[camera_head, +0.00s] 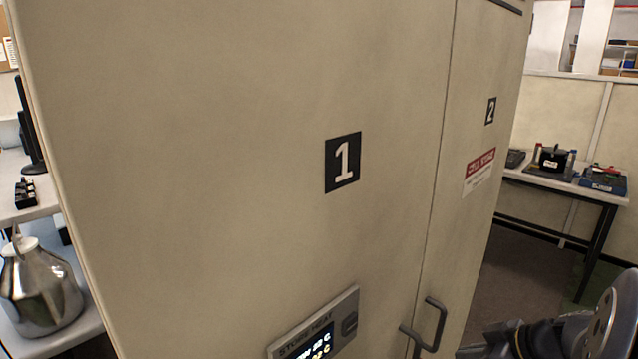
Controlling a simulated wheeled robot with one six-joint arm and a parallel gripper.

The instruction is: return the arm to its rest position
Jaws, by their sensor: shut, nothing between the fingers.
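Part of my arm (600,325) shows at the bottom right corner, with a rounded grey metal joint and a darker link running left from it. The rest of the arm is cut off by the lower and right edges. I cannot make out any fingers of my gripper in this view. The arm part appears in front of the lower right end of a tall beige cabinet (230,150), close to its handles in the picture. I cannot tell whether it touches anything.
The cabinet fills the middle, with doors marked 1 (343,162) and 2 (490,110), both looking shut. Dark handles (433,325) stick out near the arm. A "STORE HEAT" display panel (318,330) sits lower down. A workbench (570,187) stands back right; a metal flask (40,290) stands left.

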